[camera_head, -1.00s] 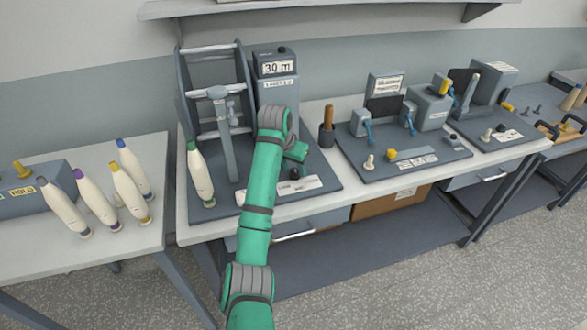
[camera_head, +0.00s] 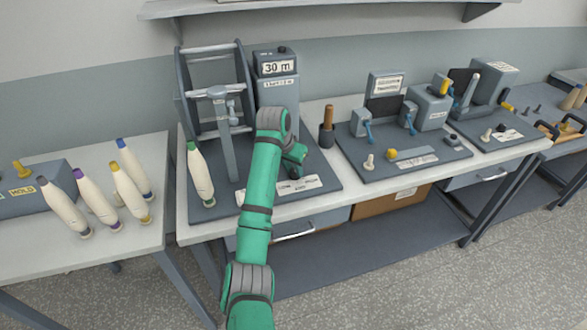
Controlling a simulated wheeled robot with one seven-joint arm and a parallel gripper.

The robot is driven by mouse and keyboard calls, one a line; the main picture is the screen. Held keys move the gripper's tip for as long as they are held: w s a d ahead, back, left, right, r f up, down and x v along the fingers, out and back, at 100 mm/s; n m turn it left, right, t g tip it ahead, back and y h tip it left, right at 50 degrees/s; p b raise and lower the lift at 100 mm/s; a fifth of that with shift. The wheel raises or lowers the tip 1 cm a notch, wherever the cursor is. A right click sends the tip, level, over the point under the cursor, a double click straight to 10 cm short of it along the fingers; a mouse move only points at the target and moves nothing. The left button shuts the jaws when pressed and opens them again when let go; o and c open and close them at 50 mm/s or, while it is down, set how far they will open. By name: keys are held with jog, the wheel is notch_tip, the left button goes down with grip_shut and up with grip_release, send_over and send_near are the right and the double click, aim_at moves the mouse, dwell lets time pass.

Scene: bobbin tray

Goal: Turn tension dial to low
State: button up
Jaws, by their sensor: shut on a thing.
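A small dark knob (camera_head: 295,173), which appears to be the tension dial, sits near the front of the grey winder base (camera_head: 325,185), behind a white label plate (camera_head: 298,186). My gripper (camera_head: 294,166) is at this knob, at the end of my green arm. It is shut on the knob as far as I can tell; the fingers are small and partly hidden by my wrist. The knob's pointer and the label's markings are too small to read.
The winder frame (camera_head: 183,95) and a grey box with a "30 m" display (camera_head: 279,68) stand behind my arm. A white bobbin with a green tip (camera_head: 200,175) stands left. Several bobbins are on the left table. A wooden-handled tool (camera_head: 328,120) stands close on the right.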

aim_at(292, 171)
jog(key=m, duration=0.2)
jog(key=m+g+h, duration=0.1)
jog(key=m, duration=0.2)
jog(key=shift+w+a+r+h, duration=0.1)
jog(key=shift+w+a+h, duration=0.1)
jog(key=shift+h, duration=0.1)
jog(key=shift+w+m+g+h, duration=0.15)
jog(key=shift+m+g, duration=0.25)
jog(key=shift+m, duration=0.6)
jog(key=shift+s+m+g+h, duration=0.15)
jog(key=shift+m+g, duration=0.25)
jog(key=shift+m, duration=0.6)
jog(key=shift+w, duration=0.1)
jog(key=o, duration=1)
jog(key=shift+o, duration=0.2)
notch_tip(292, 171, up, 4)
jog(key=shift+f, duration=0.25)
jog(key=s+r, duration=0.9)
jog(key=s, duration=0.5)
jog(key=shift+r, duration=0.2)
